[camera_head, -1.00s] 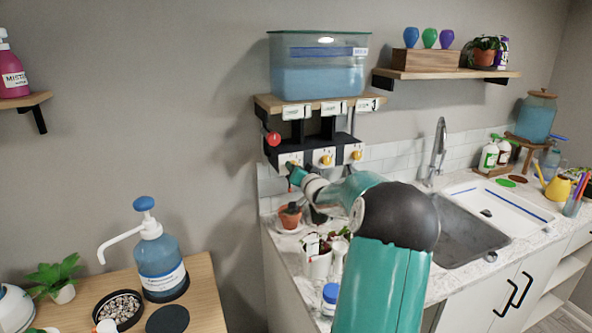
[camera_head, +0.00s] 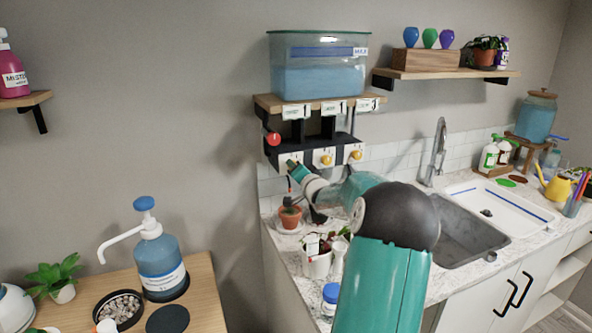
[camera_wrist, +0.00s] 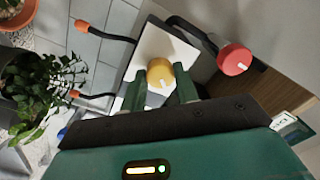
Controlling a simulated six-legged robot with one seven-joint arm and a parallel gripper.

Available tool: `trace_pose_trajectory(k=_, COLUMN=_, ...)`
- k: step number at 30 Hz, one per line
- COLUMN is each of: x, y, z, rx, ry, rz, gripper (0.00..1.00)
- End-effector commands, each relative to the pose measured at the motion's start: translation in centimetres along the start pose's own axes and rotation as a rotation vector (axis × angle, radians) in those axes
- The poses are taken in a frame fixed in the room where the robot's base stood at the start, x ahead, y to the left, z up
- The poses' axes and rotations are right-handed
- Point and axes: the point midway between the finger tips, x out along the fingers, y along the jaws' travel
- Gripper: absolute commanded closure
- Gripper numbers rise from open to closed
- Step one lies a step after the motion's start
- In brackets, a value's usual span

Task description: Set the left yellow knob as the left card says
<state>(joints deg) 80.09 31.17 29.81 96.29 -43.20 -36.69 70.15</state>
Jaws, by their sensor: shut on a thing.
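The left yellow knob (camera_wrist: 160,72) sits on a white plate in the wrist view, with a pale mark on its lower right. My gripper (camera_wrist: 160,85) has one finger on each side of it and is shut on it. In the head view my gripper (camera_head: 291,165) is at the left plate under the black rack and hides the left knob. The left card (camera_head: 296,112) hangs on the shelf edge above; its print is too small to read.
The middle knob (camera_head: 326,160) and right knob (camera_head: 356,155) are close to the right. A red knob (camera_wrist: 235,58) sticks out beside the plate. Dark tubes with orange ends (camera_wrist: 82,26) pass nearby. A potted plant (camera_head: 291,217) stands below on the counter.

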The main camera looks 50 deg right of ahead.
Motion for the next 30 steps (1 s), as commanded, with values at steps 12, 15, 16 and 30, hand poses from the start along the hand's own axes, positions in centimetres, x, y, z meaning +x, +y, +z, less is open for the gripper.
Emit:
trace_pose_trajectory(k=12, x=0.0, y=0.0, z=0.0, rx=-0.001, ry=0.0, rz=0.0, gripper=0.48)
trace_pose_trajectory(k=15, x=-0.4, y=0.1, z=0.0, rx=-0.001, ry=0.0, rz=0.001, gripper=0.48)
trace_pose_trajectory(k=16, x=-0.6, y=0.1, z=0.0, rx=-0.002, ry=0.0, rz=0.002, gripper=0.48)
trace_pose_trajectory(k=30, x=-9.8, y=0.0, z=-0.1, rx=-0.004, ry=0.0, rz=0.003, gripper=0.48)
